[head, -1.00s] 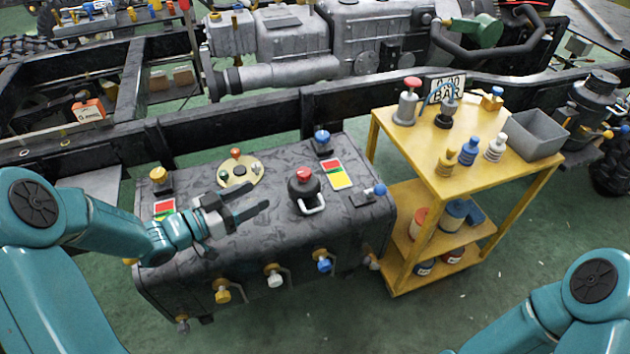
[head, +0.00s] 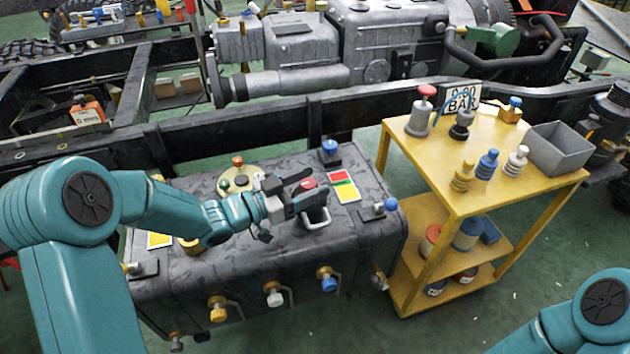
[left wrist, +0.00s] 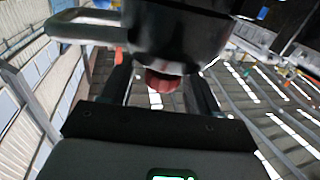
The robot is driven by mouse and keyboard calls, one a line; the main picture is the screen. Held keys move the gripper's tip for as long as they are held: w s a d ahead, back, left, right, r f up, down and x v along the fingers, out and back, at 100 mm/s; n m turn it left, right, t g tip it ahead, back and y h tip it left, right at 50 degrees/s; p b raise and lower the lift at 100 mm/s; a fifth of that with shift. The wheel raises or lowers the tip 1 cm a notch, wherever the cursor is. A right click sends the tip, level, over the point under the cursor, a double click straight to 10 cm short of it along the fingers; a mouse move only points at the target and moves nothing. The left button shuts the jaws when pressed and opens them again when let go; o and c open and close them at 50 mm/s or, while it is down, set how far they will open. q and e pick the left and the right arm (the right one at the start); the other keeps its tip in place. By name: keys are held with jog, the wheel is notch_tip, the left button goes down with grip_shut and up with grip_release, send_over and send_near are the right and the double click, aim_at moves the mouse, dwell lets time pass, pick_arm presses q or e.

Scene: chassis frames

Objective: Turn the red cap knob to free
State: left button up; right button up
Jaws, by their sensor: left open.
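The red cap knob (head: 308,184) sits on a dark round housing with a pale handle (head: 315,220), on the black patterned tank top. In the left wrist view the red cap (left wrist: 163,80) shows below the dark housing (left wrist: 175,30), in the gap between the two fingers, with space on both sides. My left gripper (head: 305,190) is open, its fingers reaching to the cap from the left; they partly hide the housing. I cannot tell whether either finger touches the cap. My right gripper is out of view; only its arm shows at the lower right.
A blue knob (head: 330,146) stands behind, next to a red and yellow label (head: 343,186). A blue-ended lever (head: 389,205) is to the right. A round cream plate (head: 226,180) lies behind my left arm. A yellow cart (head: 440,160) with bottles stands at the right.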

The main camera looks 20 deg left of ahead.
pick_arm(q)
jog(key=shift+x, duration=0.9)
